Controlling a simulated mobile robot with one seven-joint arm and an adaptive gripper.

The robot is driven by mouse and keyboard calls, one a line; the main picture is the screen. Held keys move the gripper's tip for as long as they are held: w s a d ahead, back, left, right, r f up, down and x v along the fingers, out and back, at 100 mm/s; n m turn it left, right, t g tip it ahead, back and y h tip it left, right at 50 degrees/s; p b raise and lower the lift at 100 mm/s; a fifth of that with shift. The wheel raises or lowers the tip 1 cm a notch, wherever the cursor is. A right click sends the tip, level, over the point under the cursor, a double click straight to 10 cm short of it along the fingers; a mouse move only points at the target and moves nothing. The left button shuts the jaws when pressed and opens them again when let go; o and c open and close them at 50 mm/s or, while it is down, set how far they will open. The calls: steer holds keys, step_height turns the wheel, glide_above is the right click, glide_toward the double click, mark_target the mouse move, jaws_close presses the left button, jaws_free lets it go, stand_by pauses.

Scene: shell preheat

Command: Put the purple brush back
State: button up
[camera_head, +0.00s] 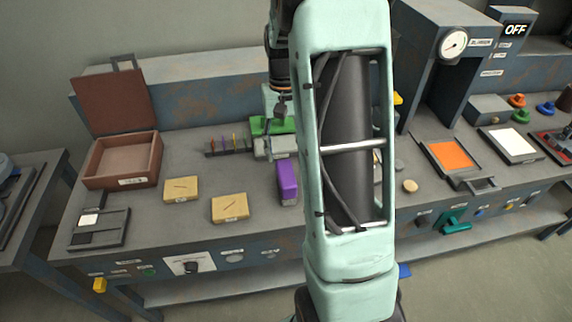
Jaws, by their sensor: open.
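A purple block-shaped thing (287,180), which looks like the purple brush, is on the bench just left of my arm's large link. A paler part shows at its lower right; I cannot make out bristles. My gripper (281,108) is small and dark in this view, below the orange-ringed wrist, beyond the purple thing and near a green-topped block (270,126). It is open, with nothing seen in it. The fingertips are hard to make out, and my arm hides part of the bench behind it.
A small rack (228,147) holds several thin coloured tools. An open brown box (122,165) stands at the left. Two tan blocks (230,207) lie in front. A gauge housing (455,45) and an orange plate (450,154) are at right.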

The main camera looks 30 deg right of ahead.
steer(key=shift+w+r, duration=0.15)
steer(key=shift+r, duration=1.35)
steer(key=shift+d, duration=0.1)
